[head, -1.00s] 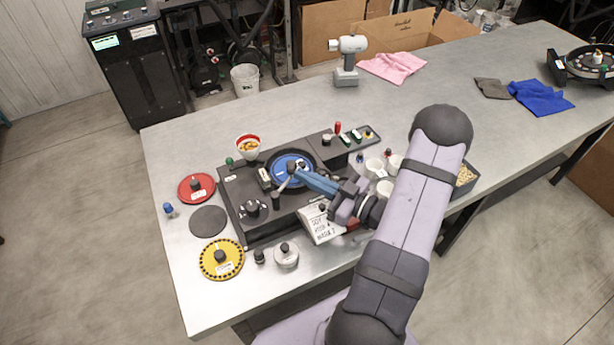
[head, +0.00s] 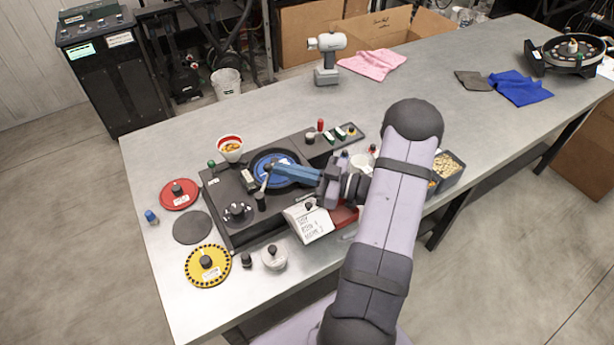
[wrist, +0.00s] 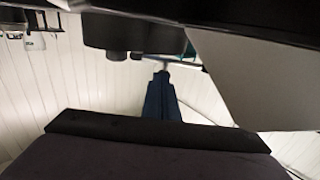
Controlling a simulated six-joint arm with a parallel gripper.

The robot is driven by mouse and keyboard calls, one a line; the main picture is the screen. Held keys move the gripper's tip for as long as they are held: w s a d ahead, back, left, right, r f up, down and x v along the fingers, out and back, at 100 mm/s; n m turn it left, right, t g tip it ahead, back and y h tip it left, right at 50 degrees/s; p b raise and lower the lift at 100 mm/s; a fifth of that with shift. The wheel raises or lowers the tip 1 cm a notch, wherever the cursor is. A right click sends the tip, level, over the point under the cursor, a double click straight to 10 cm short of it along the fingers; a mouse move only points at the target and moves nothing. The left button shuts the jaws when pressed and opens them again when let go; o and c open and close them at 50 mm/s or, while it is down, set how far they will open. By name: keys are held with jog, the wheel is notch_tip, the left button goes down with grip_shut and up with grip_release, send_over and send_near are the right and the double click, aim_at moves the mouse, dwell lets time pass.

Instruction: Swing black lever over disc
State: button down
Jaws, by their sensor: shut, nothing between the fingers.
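The seed meter (head: 225,226) is a dark base on the table, with a blue disc (head: 262,180) seated in its round recess. A thin pale rod at the disc's left front edge ends at an upright black post (head: 260,202); this looks like the lever, but I cannot be sure. A small black block (head: 248,181) with a pale label sits left of the disc. My gripper (head: 274,167) is shut and empty, its blue fingers reaching over the disc from the right. Contact with the rod is unclear. The closed fingers also show in the wrist view (wrist: 161,85).
A red disc (head: 180,194), a dark grey disc (head: 191,227) and a yellow disc (head: 208,266) lie to the left. A white cup (head: 230,148) stands behind the meter. A written card (head: 312,225) leans in front, below my wrist. A seed bin (head: 450,168) is at right.

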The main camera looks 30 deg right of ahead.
jog(key=b+v, duration=0.4)
jog(key=v, duration=1)
jog(key=shift+w+d, duration=0.35)
jog(key=shift+d, duration=0.05)
jog(key=shift+w, duration=0.1)
